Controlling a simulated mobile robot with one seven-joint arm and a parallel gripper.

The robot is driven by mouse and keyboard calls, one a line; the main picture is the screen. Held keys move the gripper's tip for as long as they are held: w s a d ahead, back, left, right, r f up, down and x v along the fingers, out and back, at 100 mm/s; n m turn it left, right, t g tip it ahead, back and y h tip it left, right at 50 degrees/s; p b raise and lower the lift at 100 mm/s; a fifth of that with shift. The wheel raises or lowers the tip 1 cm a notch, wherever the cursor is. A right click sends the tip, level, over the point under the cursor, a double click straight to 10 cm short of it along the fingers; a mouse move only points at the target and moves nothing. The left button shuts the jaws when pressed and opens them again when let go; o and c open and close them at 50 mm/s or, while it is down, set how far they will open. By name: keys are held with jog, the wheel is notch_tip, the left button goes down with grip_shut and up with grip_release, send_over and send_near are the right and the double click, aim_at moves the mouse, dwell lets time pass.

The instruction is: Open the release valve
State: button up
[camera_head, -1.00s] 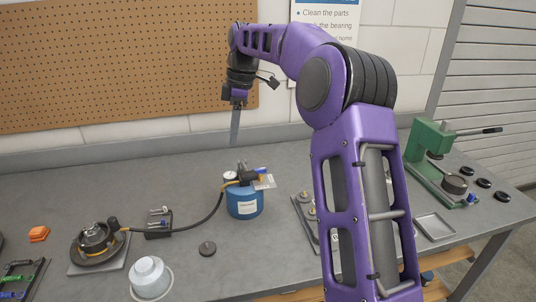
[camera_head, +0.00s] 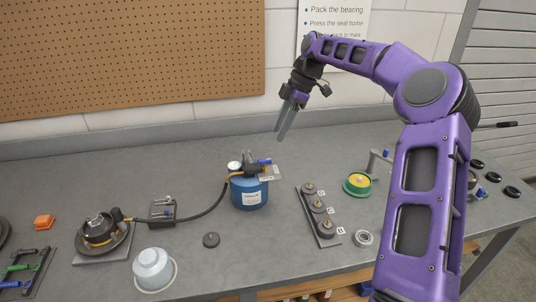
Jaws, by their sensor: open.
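A blue canister (camera_head: 249,194) with a gauge (camera_head: 234,167) and a black fitting on top stands mid-table. A small blue lever (camera_head: 265,161) shows on the fitting beside a pale tag (camera_head: 271,173); I take it for the release valve, but its setting is too small to tell. A hose (camera_head: 198,214) runs from the fitting left to a round dark hub (camera_head: 100,231) on a plate. My gripper (camera_head: 281,136) hangs above and to the right of the canister, pointing down. It is open, empty and apart from everything.
Table behind the canister is clear.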

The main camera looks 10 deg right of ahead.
aim_at(265, 159)
jog(key=x, duration=0.9)
jog(key=shift+a+f, duration=0.1)
jog(key=shift+f, duration=0.05)
grip_shut()
